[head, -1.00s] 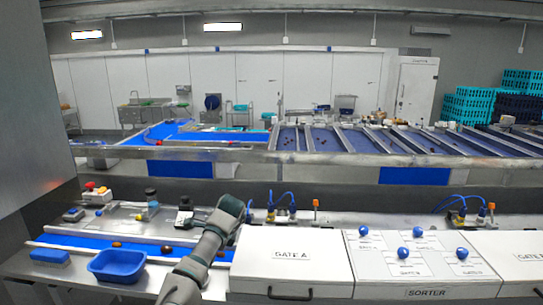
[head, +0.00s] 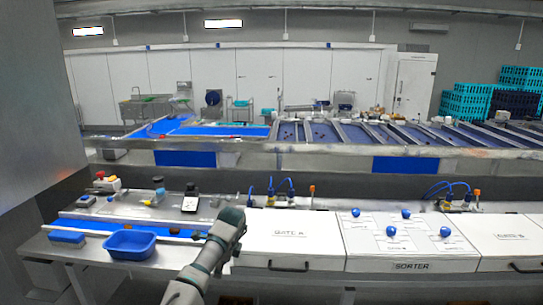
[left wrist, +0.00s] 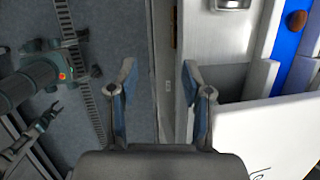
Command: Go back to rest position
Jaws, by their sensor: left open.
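My left arm rises from the bottom of the head view, with the left gripper (head: 232,214) at its far end, by the left edge of the white GATE A box (head: 290,235). The fingertips are hard to make out there. In the left wrist view the left gripper (left wrist: 159,80) has its two fingers spread apart with nothing between them. It points down over the bench edge and the grey floor (left wrist: 125,20).
The blue tub (head: 130,247) stands at the bench front, near a blue belt (head: 68,226) with brown dates. The belt also shows in the left wrist view (left wrist: 287,45). The SORTER box (head: 411,266) with blue knobs stands right of GATE A. A grey panel (head: 40,90) blocks the far left.

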